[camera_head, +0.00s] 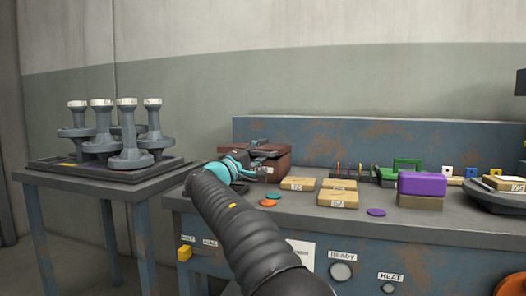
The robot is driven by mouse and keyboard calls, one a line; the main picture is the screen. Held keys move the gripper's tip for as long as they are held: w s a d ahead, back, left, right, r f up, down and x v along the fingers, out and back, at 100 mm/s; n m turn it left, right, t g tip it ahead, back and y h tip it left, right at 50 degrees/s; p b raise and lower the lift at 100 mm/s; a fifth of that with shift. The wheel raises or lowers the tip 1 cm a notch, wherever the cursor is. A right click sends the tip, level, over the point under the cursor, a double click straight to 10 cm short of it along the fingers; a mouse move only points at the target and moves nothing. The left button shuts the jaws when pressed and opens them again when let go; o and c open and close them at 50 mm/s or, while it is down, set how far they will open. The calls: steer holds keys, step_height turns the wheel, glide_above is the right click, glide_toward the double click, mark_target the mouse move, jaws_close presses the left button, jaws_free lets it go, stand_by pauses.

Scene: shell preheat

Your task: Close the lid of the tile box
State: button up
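A reddish-brown box (281,169), which looks like the tile box, stands at the left end of the blue-grey workbench. My arm reaches up from the bottom of the view to it. My gripper (264,153), dark with a teal part at the wrist, is in front of the box's top and overlaps it in the picture. It hides much of the box, so I cannot tell how far open the lid is, or whether the gripper touches it. The fingers are too small and dark to tell open from shut.
Tan labelled tiles (338,199) and small discs (376,212) lie right of the box. A purple block (421,184) sits on a tan one. A green frame (407,163) stands behind. A side table (55,177) at left holds several grey shell-like pieces (129,135).

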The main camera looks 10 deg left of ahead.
steer(key=v, duration=1.1)
steer(key=shift+s+a, duration=0.1)
